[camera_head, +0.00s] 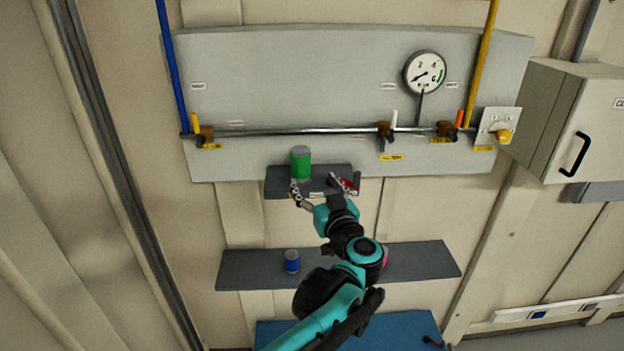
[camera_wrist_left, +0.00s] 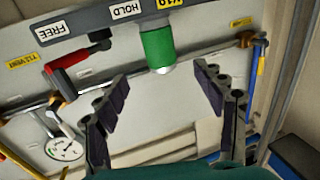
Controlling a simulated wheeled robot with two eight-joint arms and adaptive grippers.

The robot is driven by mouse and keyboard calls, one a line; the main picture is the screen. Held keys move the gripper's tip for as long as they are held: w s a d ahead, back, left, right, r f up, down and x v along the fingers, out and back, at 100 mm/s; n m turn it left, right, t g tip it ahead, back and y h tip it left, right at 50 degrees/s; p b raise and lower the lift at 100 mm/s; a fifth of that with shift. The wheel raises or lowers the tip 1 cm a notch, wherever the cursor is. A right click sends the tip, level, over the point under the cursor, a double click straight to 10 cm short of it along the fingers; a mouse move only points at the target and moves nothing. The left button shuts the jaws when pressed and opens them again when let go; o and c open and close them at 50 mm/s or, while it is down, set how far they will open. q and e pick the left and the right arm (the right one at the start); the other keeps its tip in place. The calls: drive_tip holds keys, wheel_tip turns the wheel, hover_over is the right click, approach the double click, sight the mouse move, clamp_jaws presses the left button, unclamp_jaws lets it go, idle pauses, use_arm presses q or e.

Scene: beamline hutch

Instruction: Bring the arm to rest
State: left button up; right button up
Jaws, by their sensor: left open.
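My left gripper (camera_head: 315,185) is open and empty in the head view, in front of the small dark shelf (camera_head: 281,188). Its open fingers also show in the left wrist view (camera_wrist_left: 155,90). A green can (camera_head: 300,162) stands on that shelf, just above the fingertips in the head view. In the left wrist view, which is upside down, the green can (camera_wrist_left: 157,48) lies beyond the gap between the fingers, with nothing gripping it. A red-handled piece (camera_head: 349,186) is at the shelf's right end, partly hidden by the gripper. My right gripper is not in view.
A grey panel (camera_head: 300,85) carries a pipe with valves and a round gauge (camera_head: 424,71). A blue can (camera_head: 292,261) stands on the lower shelf (camera_head: 420,262), left of my arm. A cabinet (camera_head: 570,115) is at the right.

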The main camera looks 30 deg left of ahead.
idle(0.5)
use_arm(q)
drive_tip(key=s+d+f+m+t+h+b, duration=0.2)
drive_tip(key=d+f+m+h+b, duration=0.3)
drive_tip(key=d+f+h+b, duration=0.5)
drive_tip(key=s+d+f+m+t+h+b, duration=0.15)
drive_tip(key=d+f+m+h+b, duration=0.45)
drive_tip(key=f+b, duration=0.7)
drive_tip(key=s+a+f+n+g+y+b, duration=0.1)
drive_tip(key=s+f+g+b, duration=0.3)
drive_tip(key=f, duration=1.3)
drive_tip(key=s+a+f+g+y+b, duration=0.2)
drive_tip(key=s+f+g+b, duration=0.3)
drive_tip(key=s+f, duration=0.8)
wheel_tip(320, 180, down, 4)
drive_tip(key=b, duration=0.3)
drive_tip(key=shift+a+f+n, duration=0.2)
drive_tip(key=shift+n, duration=0.2)
drive_tip(key=shift+c, duration=0.2)
